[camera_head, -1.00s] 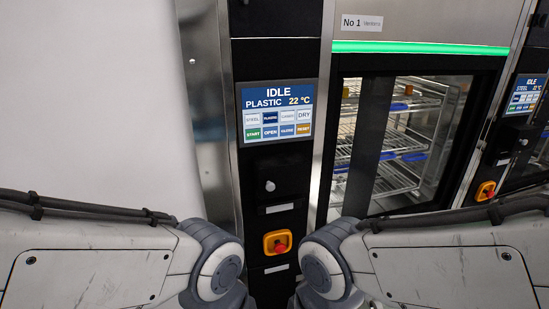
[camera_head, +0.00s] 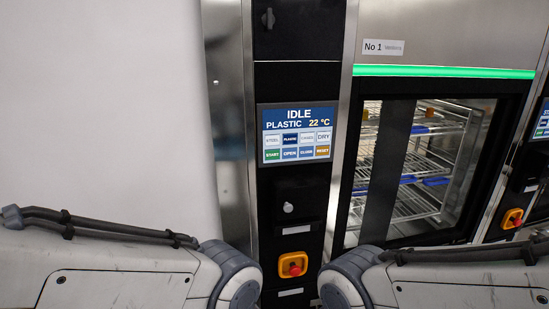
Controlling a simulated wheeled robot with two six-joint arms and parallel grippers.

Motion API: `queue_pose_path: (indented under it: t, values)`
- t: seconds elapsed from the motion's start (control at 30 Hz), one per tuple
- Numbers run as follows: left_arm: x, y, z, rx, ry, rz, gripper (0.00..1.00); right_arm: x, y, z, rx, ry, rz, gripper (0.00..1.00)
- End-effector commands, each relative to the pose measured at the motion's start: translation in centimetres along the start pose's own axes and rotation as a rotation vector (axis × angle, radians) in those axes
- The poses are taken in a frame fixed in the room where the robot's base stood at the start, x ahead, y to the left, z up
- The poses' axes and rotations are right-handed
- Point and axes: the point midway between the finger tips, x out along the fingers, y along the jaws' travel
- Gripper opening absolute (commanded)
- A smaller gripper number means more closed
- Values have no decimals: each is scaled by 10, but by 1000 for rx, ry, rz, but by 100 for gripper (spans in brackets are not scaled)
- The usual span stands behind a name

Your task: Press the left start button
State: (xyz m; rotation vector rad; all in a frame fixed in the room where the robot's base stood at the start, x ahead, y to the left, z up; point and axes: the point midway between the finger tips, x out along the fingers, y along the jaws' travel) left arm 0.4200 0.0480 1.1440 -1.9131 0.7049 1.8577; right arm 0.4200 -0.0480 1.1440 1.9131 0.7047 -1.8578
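The left control screen (camera_head: 298,135) is on the black panel left of the washer door. It reads IDLE, PLASTIC, 22 °C. Its green START button (camera_head: 272,155) is at the lower left of the button grid, beside the blue OPEN button (camera_head: 290,154). Nothing covers the button. Both of my arms show at the bottom of the view, one from each side, below the screen. My grippers are out of view, and neither arm is seen touching the panel.
A red emergency stop on an orange base (camera_head: 293,265) sits low on the panel, close to my arms. The washer's glass door (camera_head: 430,170) shows wire racks inside. A second screen (camera_head: 541,120) and emergency stop (camera_head: 512,218) are at the right edge. A blank white wall (camera_head: 100,110) is left.

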Motion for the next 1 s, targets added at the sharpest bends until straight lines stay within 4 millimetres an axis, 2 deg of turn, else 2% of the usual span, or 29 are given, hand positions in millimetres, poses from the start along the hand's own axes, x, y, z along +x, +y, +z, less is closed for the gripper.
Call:
queue_pose_path:
  t: [0.3, 0.43, 1.0]
  values:
    - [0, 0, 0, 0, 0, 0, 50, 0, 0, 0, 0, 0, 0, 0]
    - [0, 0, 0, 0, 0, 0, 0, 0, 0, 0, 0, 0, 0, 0]
    - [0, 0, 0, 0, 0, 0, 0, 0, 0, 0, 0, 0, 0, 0]
